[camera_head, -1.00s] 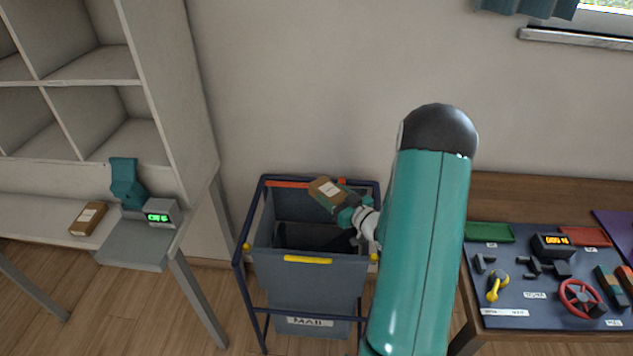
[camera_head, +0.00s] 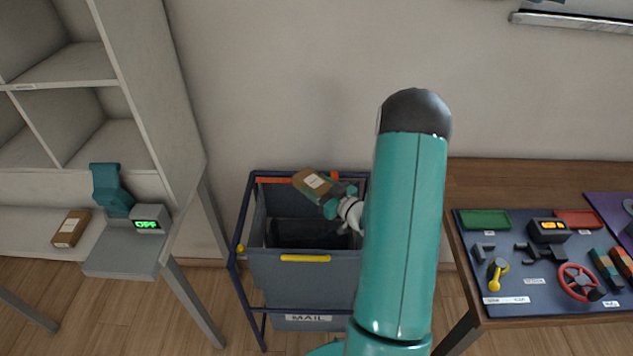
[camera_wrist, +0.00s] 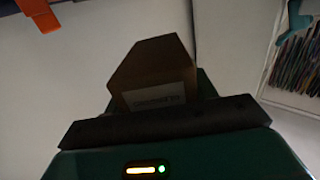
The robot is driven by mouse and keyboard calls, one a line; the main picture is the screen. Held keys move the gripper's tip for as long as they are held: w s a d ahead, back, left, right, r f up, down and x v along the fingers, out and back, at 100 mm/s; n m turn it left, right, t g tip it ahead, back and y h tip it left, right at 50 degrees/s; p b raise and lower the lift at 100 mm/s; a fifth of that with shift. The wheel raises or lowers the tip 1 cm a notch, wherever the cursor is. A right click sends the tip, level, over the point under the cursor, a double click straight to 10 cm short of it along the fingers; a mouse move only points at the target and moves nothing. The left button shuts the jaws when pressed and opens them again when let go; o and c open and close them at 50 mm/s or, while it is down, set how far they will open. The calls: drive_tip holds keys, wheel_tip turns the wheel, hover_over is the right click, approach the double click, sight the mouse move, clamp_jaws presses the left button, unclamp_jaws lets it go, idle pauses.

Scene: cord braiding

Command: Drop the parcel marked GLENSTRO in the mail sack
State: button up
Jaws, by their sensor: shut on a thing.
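A brown parcel (camera_head: 314,183) with a white label is held over the mail sack, near its back rim. It also shows in the wrist view (camera_wrist: 155,75), where its label is too dark to read surely. My gripper (camera_head: 331,203) is shut on the parcel, which is tilted. The mail sack (camera_head: 300,272) is a grey-blue bin in a dark blue frame, open at the top, with a MAIL label on its lower front. Its inside is dark. My arm covers its right side.
A second brown parcel (camera_head: 71,229) lies on the shelf at left, beside a scale (camera_head: 150,219) with a green display. A wooden table (camera_head: 515,185) at right carries a blue board (camera_head: 525,284) with several tools. Pale shelving (camera_head: 130,80) stands at left.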

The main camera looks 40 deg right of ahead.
drive_tip(key=shift+w+f, duration=0.15)
drive_tip(key=shift+f, duration=2.05)
drive_tip(key=o, duration=1.1)
drive_tip(key=shift+c, duration=0.2)
